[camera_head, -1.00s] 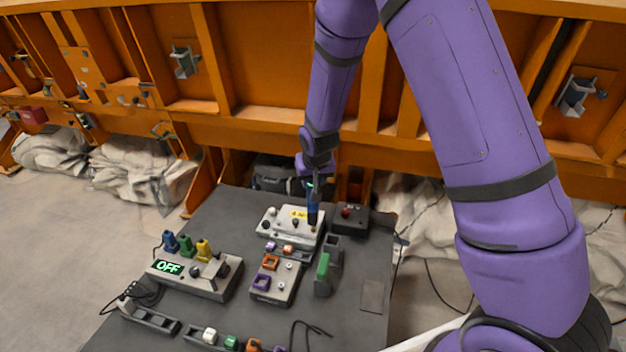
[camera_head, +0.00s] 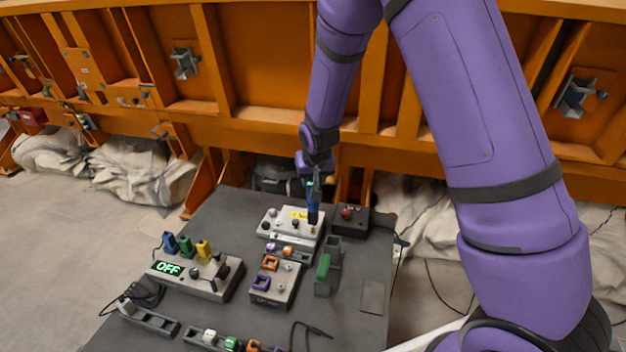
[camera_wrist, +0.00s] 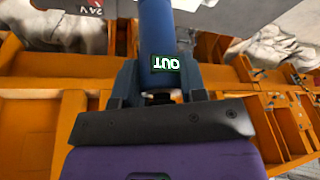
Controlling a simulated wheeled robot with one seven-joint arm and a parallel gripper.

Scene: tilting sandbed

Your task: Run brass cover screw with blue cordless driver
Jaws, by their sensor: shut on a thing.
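My gripper (camera_head: 314,183) is shut on the blue cordless driver (camera_head: 313,207), which hangs upright over the right part of the pale cover plate box (camera_head: 277,229) at the back of the table. In the wrist view the blue driver (camera_wrist: 157,35) sits between the gripper fingers (camera_wrist: 157,82), with a small display that shows inverted text reading OUT. The driver's tip is down at the box's right side; whether it touches a screw is too small to tell. The brass cover screw cannot be made out under the driver. A yellow label (camera_head: 299,216) is on the box.
A dark box with a red button (camera_head: 347,214) stands just right of the driver. A green-handled item (camera_head: 323,267) stands in a holder in front. A grey unit reading OFF (camera_head: 169,268) with blue, green and yellow plugs is at left. Orange framework rises behind the table.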

